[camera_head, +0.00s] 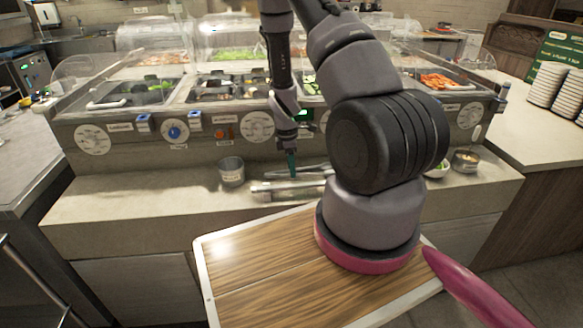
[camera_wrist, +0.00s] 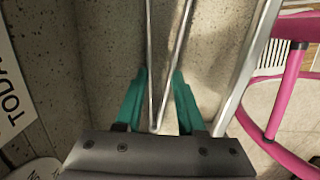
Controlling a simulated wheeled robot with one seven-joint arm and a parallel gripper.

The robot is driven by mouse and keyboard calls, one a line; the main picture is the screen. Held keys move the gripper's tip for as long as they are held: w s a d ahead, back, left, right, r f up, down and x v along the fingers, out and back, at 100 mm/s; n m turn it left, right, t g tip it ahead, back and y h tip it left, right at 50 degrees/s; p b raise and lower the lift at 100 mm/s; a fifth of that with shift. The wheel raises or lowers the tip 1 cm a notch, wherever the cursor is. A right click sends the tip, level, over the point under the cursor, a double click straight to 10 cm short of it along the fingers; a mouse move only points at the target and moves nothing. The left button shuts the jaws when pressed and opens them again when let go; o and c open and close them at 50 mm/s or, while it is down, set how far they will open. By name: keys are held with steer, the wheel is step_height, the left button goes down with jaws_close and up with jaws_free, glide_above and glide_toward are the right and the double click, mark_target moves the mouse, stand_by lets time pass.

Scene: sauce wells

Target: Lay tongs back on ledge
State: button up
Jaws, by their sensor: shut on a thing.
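The metal tongs (camera_wrist: 151,70) lie between the teal fingers of my gripper (camera_wrist: 159,78) in the wrist view. Their two thin arms meet near the gripper's palm and spread apart away from it. In the head view my gripper (camera_head: 292,163) points down, low over the pale stone ledge (camera_head: 130,198) in front of the sauce counter. It is shut on the tongs, and thin metal shows beside the fingertips. I cannot tell whether the tongs touch the ledge. My arm hides part of the ledge to the right.
A long metal piece (camera_head: 285,192) lies on the ledge just in front of my gripper. A metal cup (camera_head: 231,172) stands to its left, and small bowls (camera_head: 465,161) stand at right. The counter front with dials (camera_head: 257,127) rises behind. The ledge's left part is clear.

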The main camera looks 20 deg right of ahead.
steer(key=o, duration=0.6)
steer(key=s+a+r+m+t+y, duration=0.1)
steer(key=s+a+r+m+t, duration=0.3)
steer(key=r, duration=1.3)
steer(key=a+r+m+g+y, duration=0.1)
steer(key=r+m, duration=0.4)
steer(key=r, duration=1.2)
steer(key=s+a+r+m+t, duration=0.1)
steer(key=s+r+m, duration=0.2)
steer(key=s+r, duration=0.1)
steer(key=s+a+r+m+t, duration=0.2)
steer(key=s+r+m, duration=0.2)
steer(key=s+r, duration=0.1)
steer(key=s+a+r+m+t+y, duration=0.1)
steer(key=s+r+m, duration=0.2)
steer(key=s+r, duration=0.2)
steer(key=shift+s+a+r, duration=0.15)
steer(key=shift+s, duration=0.25)
steer(key=shift+s+a+r, duration=0.1)
steer(key=shift+s, duration=0.3)
